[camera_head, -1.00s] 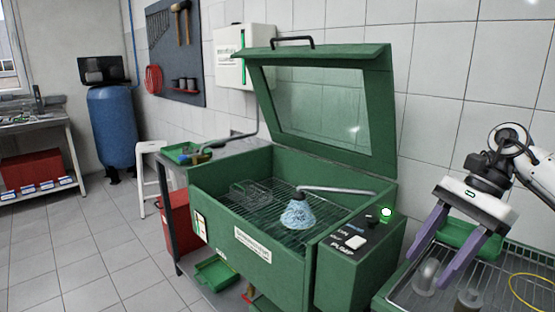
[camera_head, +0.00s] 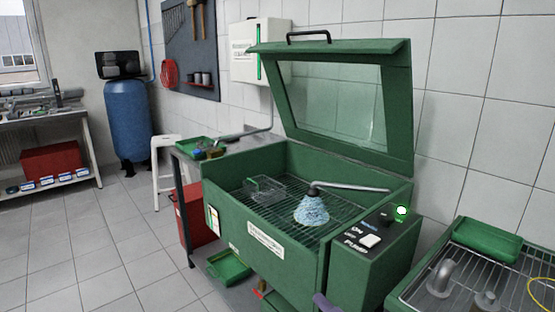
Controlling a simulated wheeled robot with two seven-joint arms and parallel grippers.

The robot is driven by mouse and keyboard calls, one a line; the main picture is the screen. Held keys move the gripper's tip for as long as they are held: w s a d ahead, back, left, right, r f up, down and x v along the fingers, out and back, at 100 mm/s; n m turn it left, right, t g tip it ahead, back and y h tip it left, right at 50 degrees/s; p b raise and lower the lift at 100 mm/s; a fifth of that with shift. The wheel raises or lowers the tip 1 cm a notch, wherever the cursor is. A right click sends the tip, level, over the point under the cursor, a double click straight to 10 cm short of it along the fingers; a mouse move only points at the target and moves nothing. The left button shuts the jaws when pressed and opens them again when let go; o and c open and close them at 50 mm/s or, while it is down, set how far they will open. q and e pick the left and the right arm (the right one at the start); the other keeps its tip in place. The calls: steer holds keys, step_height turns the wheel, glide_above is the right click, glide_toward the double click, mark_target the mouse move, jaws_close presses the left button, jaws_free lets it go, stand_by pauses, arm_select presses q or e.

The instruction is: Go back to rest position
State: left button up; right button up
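My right gripper shows only as a small purple fingertip (camera_head: 324,303) at the bottom edge, in front of the green washer. The rest of it is out of the frame, so I cannot tell whether it is open or shut. My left gripper is not in view. The green parts washer (camera_head: 317,262) stands with its lid (camera_head: 345,100) raised. A blue-white spray (camera_head: 311,211) comes from its bent nozzle pipe (camera_head: 350,187), and a wire basket (camera_head: 264,190) sits on the grate. A light on its control panel (camera_head: 402,211) glows green.
A wire-rack bench with grey metal parts (camera_head: 442,276) and a green tray (camera_head: 485,239) is at the right. A side table with a green tray (camera_head: 198,146), a white stool (camera_head: 165,150), a blue tank (camera_head: 129,118) and a red cabinet (camera_head: 193,216) are to the left. The left floor is clear.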

steer(key=s+d+f+m+g+h, duration=0.2)
steer(key=s+d+f+m+h, duration=0.1)
steer(key=s+f+m, duration=0.3)
steer(key=s+d+f+m+g+h, duration=0.2)
steer(key=s+d+f+m+h, duration=0.1)
steer(key=s+f+m, duration=0.4)
steer(key=s+d+f+m+g+h, duration=0.3)
steer(key=s+f+m, duration=0.4)
steer(key=f, duration=0.5)
steer(key=shift+s+f+h, duration=0.15)
steer(key=shift+s+h, duration=0.45)
steer(key=shift+s, duration=0.65)
